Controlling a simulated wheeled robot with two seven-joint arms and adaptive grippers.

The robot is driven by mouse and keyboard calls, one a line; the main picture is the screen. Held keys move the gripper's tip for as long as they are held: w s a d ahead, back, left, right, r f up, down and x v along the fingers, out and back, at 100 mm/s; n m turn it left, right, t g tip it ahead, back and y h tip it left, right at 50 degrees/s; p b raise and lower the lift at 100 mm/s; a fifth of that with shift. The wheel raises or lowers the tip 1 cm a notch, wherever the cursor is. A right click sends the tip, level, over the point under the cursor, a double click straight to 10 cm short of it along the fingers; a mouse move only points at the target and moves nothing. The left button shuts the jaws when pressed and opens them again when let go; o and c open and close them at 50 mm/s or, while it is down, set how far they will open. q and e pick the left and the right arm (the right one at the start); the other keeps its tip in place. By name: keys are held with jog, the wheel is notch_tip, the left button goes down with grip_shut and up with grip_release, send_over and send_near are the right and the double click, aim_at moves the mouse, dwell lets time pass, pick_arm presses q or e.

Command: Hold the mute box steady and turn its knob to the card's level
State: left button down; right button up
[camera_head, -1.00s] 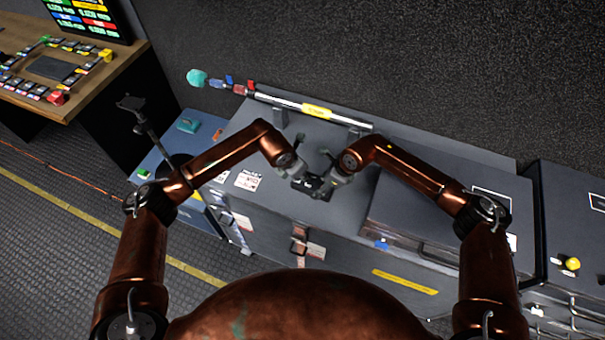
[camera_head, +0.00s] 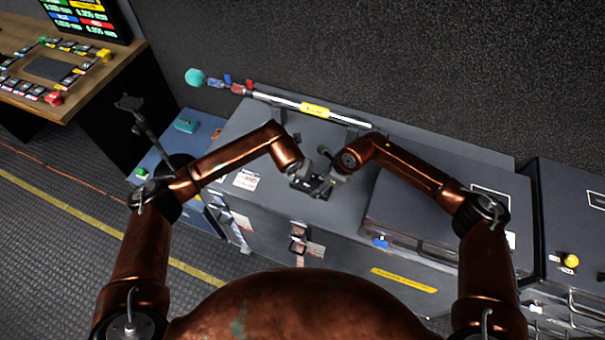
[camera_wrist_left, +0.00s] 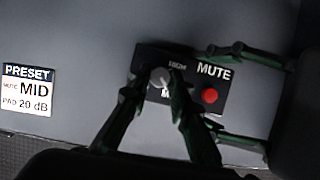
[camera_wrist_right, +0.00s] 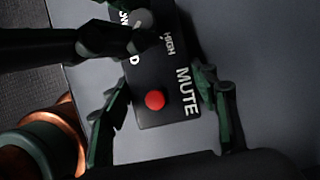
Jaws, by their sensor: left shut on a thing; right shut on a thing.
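The black mute box (camera_wrist_left: 190,82) lies on the grey case top, with a red button (camera_wrist_left: 209,96), a grey knob (camera_wrist_left: 159,77) and the labels HIGH and MUTE. It also shows in the right wrist view (camera_wrist_right: 157,75). My right gripper (camera_wrist_right: 162,82) is shut on the box, a finger along each long side. My left gripper (camera_wrist_left: 157,84) is shut on the knob, its fingers on either side. They partly hide the label below it, and I cannot tell the pointer's direction. The white preset card (camera_wrist_left: 28,90) reads MUTE MID, PAD 20 dB; it lies left of the box.
A boom pole (camera_head: 285,103) with a yellow label rests behind on the case (camera_head: 225,150). A raised lidded section (camera_head: 415,215) is to the right. A blue case (camera_head: 150,160) stands left. The case top between card and box is clear.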

pick_arm(q)
jog(key=c, duration=1.8)
grip_release()
jog(key=shift+o, duration=0.2)
jog(key=v, duration=1.2)
pick_arm(e)
jog(key=o, duration=1.5)
jog(key=shift+c, duration=0.2)
jog(key=shift+r, duration=0.1)
